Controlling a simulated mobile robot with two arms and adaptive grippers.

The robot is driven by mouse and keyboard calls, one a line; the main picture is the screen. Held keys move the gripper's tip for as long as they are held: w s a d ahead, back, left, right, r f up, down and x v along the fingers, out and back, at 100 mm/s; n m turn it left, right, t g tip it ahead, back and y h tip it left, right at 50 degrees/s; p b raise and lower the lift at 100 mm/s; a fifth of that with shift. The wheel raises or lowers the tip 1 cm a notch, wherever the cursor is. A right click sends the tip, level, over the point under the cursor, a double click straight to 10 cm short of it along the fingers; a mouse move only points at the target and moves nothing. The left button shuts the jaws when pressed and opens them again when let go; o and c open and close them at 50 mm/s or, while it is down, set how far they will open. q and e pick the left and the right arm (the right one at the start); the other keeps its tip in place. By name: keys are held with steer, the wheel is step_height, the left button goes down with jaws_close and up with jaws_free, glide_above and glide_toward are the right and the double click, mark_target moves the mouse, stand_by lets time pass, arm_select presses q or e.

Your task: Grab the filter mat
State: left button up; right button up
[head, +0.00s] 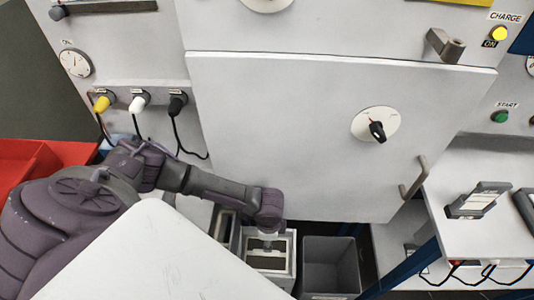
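My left arm reaches in from the left, and its gripper (268,238) points down at a white-rimmed box (289,268) low in the middle of the head view. Only a little of the gripper shows below the dark wrist, so I cannot tell whether its fingers are open or shut. Dark and pale patches show inside the box under the gripper. I cannot make out the filter mat for certain. My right gripper is not in view.
An empty grey bin (331,268) stands right of the box. A large white door (290,130) with a dial and handle (413,178) rises behind. A red tray (20,160) is at left. A pale flat panel (150,260) fills the lower foreground. A blue post (405,268) stands right.

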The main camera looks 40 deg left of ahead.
mark_target(266, 254)
arm_select(q)
steer(key=f, duration=0.4)
steer(key=shift+w, duration=0.2)
steer(key=f, duration=0.4)
steer(key=shift+s+d+f, duration=0.3)
steer(key=shift+s+f, duration=0.05)
steer(key=shift+f, duration=0.35)
steer(key=shift+c, duration=0.2)
jaws_close()
